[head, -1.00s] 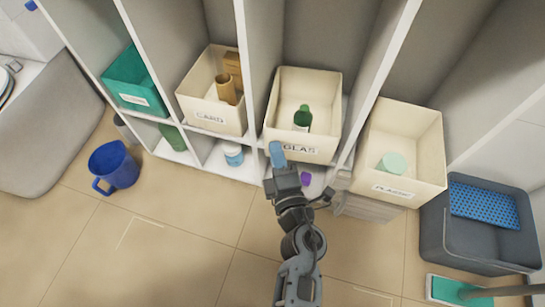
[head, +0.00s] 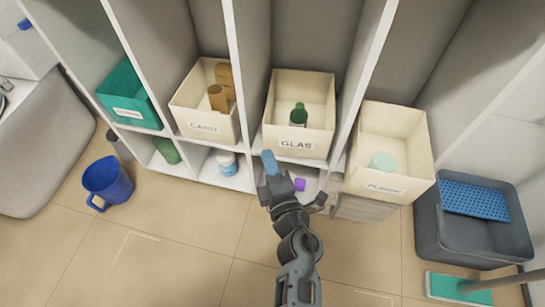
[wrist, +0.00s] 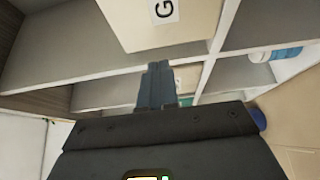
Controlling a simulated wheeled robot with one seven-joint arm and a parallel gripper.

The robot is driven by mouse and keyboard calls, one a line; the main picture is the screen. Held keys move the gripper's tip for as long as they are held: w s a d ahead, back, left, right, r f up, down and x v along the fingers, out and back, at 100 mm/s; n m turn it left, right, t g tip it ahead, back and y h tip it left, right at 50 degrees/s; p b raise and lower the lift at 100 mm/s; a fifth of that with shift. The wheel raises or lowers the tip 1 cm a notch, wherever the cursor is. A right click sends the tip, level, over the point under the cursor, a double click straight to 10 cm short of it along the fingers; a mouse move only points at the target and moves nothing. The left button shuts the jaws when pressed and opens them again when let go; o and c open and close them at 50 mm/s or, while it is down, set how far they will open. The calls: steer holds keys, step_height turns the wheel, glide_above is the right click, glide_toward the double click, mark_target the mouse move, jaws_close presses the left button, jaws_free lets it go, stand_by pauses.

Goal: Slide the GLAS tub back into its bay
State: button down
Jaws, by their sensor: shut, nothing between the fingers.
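The GLAS tub (head: 299,145) is a cream open box in a bay of the shelf unit, with a green bottle (head: 298,115) standing inside. Its front is about level with the shelf's front edge in the head view; I cannot tell exactly how deep it sits. The wrist view shows its front wall (wrist: 195,30) with the letter G of the label. My gripper (head: 269,160) is shut and empty, with its blue fingertips just below the tub's lower left front corner. Its closed fingers also show in the wrist view (wrist: 157,72). I cannot tell whether they touch the tub.
A cream CARD tub (head: 207,124) sits to the left and a green tub (head: 127,108) beyond. To the right, a cream tub (head: 388,187) juts out. Below are cubbies holding a white-and-blue jar (head: 227,165).

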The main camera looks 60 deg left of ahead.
steer(key=s+d+p, duration=0.2)
steer(key=d+p, duration=0.1)
steer(key=d, duration=0.7)
steer(key=shift+p, duration=0.4)
steer(key=s+d+r+m+t+h, duration=0.1)
steer(key=d+r+m+t+h, duration=0.3)
steer(key=d+m, duration=0.6)
steer(key=d+m+t+h, duration=0.1)
steer(key=d+m+t, duration=0.45)
steer(key=d, duration=0.75)
steer(key=s+d+r+m+t+h, duration=0.1)
steer(key=s+d+r+m+h, duration=0.5)
steer(key=d, duration=0.4)
steer(key=s+d+r+m+t+h, duration=0.2)
steer(key=s+d+r+m+h, duration=0.25)
steer(key=d+m, duration=0.45)
steer(key=s+d+r+m+h+p, duration=0.1)
steer(key=r+p, duration=1.1)
steer(key=r, duration=0.3)
steer(key=s+d+r+m+h+p, duration=0.1)
steer(key=s+d+r+m+p, duration=0.1)
steer(key=r+p, duration=1)
step_height(320, 180, up, 3)
steer(key=shift+f+g+p, duration=0.1)
steer(key=shift+g+p, duration=0.3)
steer(key=shift+g, duration=0.05)
